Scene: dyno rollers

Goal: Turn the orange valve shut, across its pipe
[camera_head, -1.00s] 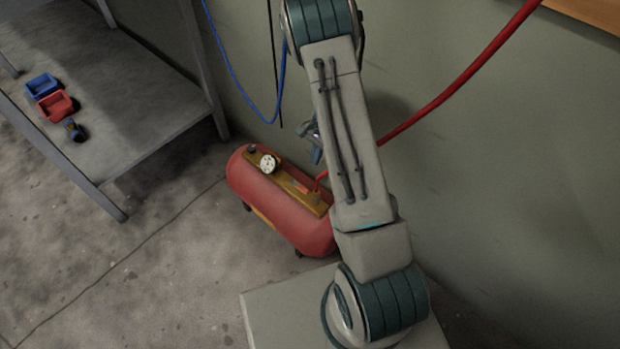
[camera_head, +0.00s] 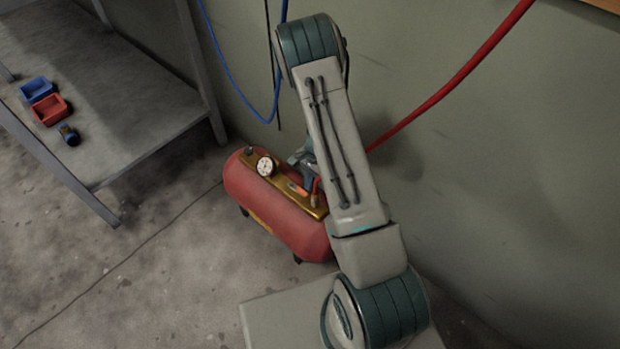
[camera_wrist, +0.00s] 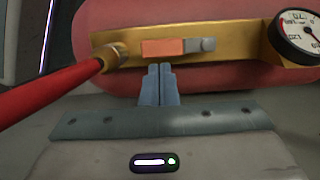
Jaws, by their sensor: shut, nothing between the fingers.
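The orange valve handle (camera_wrist: 168,47) lies lengthwise along the brass bar (camera_wrist: 235,34) on top of the red tank (camera_wrist: 175,12). A grey end piece (camera_wrist: 203,45) joins it at its right. My gripper (camera_wrist: 159,67) is shut and empty, its fingertips just below the orange handle in the wrist view; I cannot tell whether they touch the bar. In the head view the orange handle (camera_head: 296,188) is a small patch on the tank (camera_head: 268,212), and my gripper (camera_head: 308,178) is close behind it, partly hidden by my arm.
A red hose (camera_wrist: 52,97) joins the bar's left end in the wrist view. A round dial gauge (camera_wrist: 298,32) stands at the right. A metal shelf (camera_head: 110,120) with small bins stands at the left. Open floor (camera_head: 130,280) lies in front of the tank.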

